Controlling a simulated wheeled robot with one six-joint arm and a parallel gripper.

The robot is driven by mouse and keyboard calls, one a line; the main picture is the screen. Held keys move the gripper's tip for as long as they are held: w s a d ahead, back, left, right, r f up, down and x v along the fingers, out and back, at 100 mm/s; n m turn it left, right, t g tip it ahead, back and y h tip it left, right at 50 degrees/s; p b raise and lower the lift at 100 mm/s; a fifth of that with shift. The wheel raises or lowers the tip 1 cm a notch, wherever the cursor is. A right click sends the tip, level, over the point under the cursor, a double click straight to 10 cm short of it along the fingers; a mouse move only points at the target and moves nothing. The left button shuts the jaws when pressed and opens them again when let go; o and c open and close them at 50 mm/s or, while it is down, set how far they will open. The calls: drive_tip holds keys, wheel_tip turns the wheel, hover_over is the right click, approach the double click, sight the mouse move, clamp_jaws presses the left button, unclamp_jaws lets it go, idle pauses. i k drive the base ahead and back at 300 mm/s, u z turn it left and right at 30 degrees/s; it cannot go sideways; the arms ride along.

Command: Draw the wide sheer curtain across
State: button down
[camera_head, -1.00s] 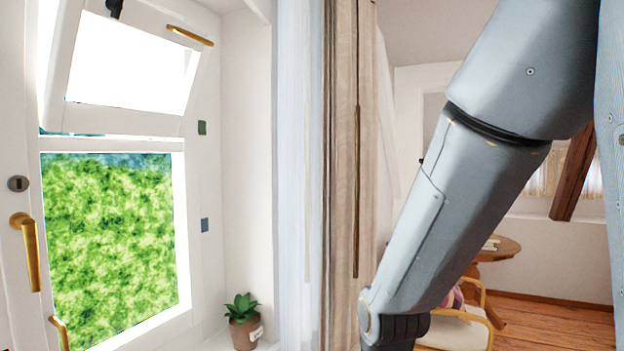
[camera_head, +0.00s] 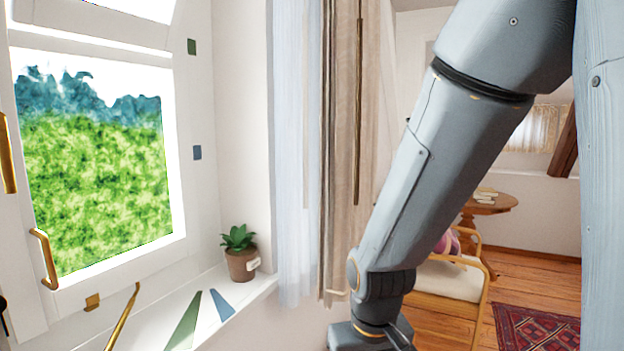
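The sheer curtain (camera_head: 296,170) is pale and whitish. It hangs bunched in a narrow strip at the right side of the window recess, and its lower end shows just past the sill. A beige heavier curtain (camera_head: 342,150) hangs right beside it, with a thin brown vertical rod or strip in front of it. My arm comes down from the upper right, in front of the room and just right of the beige curtain. Its wrist is at the bottom edge. My gripper's fingers are out of the frame, so their state does not show.
The window (camera_head: 95,160) has brass handles. A potted plant (camera_head: 241,254) stands on the white sill (camera_head: 250,292). A round table (camera_head: 490,204), a chair with a pale cushion (camera_head: 448,278) and a red rug (camera_head: 537,328) are at the right.

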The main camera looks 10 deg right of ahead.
sight(306, 266)
drive_tip(key=u, duration=2)
drive_tip(key=k, duration=0.75)
drive_tip(key=z, duration=2)
drive_tip(key=i, duration=0.5)
drive_tip(key=z, duration=0.05)
